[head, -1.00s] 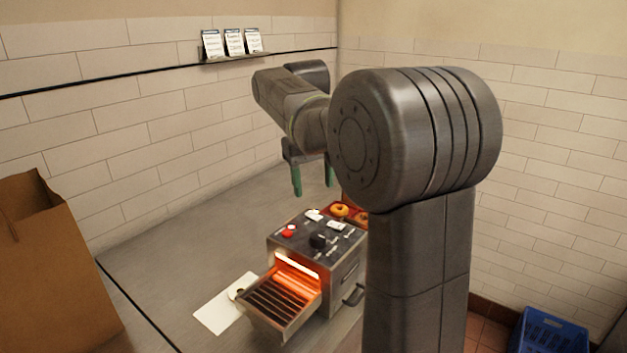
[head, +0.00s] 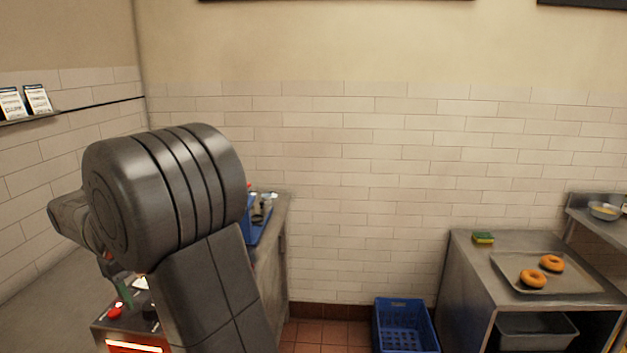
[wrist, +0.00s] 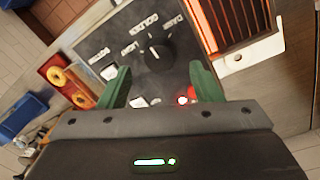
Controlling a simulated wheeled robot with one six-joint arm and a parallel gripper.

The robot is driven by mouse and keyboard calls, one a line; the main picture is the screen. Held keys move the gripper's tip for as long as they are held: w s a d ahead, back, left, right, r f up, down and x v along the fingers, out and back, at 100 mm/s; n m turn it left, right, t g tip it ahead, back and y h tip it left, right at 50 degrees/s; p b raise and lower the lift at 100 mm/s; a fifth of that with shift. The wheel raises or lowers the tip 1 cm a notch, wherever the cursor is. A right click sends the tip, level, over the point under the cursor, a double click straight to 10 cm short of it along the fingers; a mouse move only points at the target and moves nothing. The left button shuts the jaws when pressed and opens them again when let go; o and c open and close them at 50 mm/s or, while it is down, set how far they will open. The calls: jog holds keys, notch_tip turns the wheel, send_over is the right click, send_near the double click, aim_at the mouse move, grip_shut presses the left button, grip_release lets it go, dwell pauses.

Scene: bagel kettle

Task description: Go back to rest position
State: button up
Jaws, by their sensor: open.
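My gripper (wrist: 160,88) is open and empty in the wrist view, its two green fingers apart above the toaster's control panel. In the head view my arm hides most of it; a green finger shows at the lower left. The toaster (head: 128,325) is at the lower left of the head view, partly hidden by my arm, with a red button and a glowing slot. The wrist view shows its panel (wrist: 120,45) with a black knob (wrist: 155,52), a lit red button and the glowing rack (wrist: 235,18).
A red tray (wrist: 57,75) with bagels lies beside the toaster. A blue crate (head: 402,325) stands on the floor. A steel table (head: 470,262) at the right holds a tray (head: 515,275) with two bagels and a sponge (head: 483,238).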

notch_tip(320, 180, down, 4)
jog(key=shift+w+d+f, duration=0.1)
jog(key=shift+r, duration=0.2)
dwell(0.3)
notch_tip(320, 180, up, 13)
notch_tip(320, 180, down, 13)
jog(key=shift+f, duration=0.2)
jog(key=m+b, duration=0.1)
jog(key=m, duration=0.4)
jog(key=shift+m, duration=0.4)
jog(key=m+b, duration=0.2)
jog(key=m, duration=0.3)
jog(key=shift+w+m+g, duration=0.1)
jog(key=shift+m+g, duration=0.2)
jog(key=shift+m, duration=0.1)
jog(key=shift+r+m, duration=0.3)
jog(key=shift+r, duration=0.05)
jog(key=r, duration=0.6)
jog(key=shift+a+r, duration=0.25)
jog(key=shift+r, duration=0.1)
